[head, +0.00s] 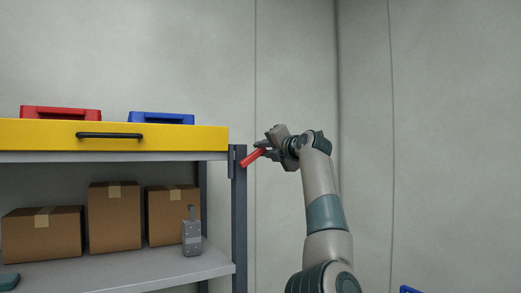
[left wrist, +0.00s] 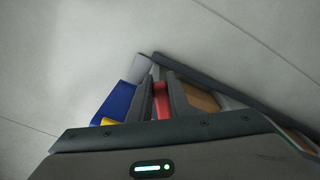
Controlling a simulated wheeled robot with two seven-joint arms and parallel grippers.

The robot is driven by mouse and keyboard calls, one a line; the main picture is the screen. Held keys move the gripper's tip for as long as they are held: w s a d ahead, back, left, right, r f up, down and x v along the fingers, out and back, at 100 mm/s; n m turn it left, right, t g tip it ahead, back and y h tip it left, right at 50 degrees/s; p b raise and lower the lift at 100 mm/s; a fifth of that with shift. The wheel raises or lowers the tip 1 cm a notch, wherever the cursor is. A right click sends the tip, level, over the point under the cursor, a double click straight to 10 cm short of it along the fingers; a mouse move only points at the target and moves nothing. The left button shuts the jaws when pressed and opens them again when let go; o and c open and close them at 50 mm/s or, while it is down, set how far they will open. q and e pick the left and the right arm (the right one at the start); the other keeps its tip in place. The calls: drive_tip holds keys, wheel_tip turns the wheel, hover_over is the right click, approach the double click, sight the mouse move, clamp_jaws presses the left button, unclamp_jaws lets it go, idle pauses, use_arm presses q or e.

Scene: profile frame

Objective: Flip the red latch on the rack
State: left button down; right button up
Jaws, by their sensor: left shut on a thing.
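The red latch (head: 252,158) is a short red bar at the top of the rack's right front post (head: 240,205). It slants up and to the right from the post. My left gripper (head: 262,147) is at the bar's upper end, right of the post, and is shut on it. In the left wrist view the red latch (left wrist: 161,101) shows between the two dark fingers of my left gripper (left wrist: 161,90). The fingers hide part of the bar. My right gripper is in neither view.
The rack has a yellow drawer (head: 40,135) with a black handle. Red (head: 60,113) and blue (head: 162,118) cases lie on top. Cardboard boxes (head: 114,218) and a grey device (head: 192,238) stand on the shelf (head: 130,272). A bare wall is behind; the space right of the post is open.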

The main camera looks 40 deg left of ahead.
use_arm(q)
drive_tip(key=shift+w+d+f+m, duration=0.1)
drive_tip(key=shift+w+f+m, duration=0.1)
drive_tip(key=shift+m, duration=0.3)
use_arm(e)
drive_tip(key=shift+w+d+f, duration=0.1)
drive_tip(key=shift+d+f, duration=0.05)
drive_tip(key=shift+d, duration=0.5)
use_arm(q)
drive_tip(key=c, duration=1.6)
unclamp_jaws()
drive_tip(key=shift+c, duration=0.2)
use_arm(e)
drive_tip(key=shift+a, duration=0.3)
use_arm(q)
drive_tip(key=shift+f, duration=0.1)
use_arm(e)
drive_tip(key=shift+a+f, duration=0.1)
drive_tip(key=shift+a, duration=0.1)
use_arm(q)
drive_tip(key=shift+s+d, duration=0.1)
drive_tip(key=shift+d, duration=0.05)
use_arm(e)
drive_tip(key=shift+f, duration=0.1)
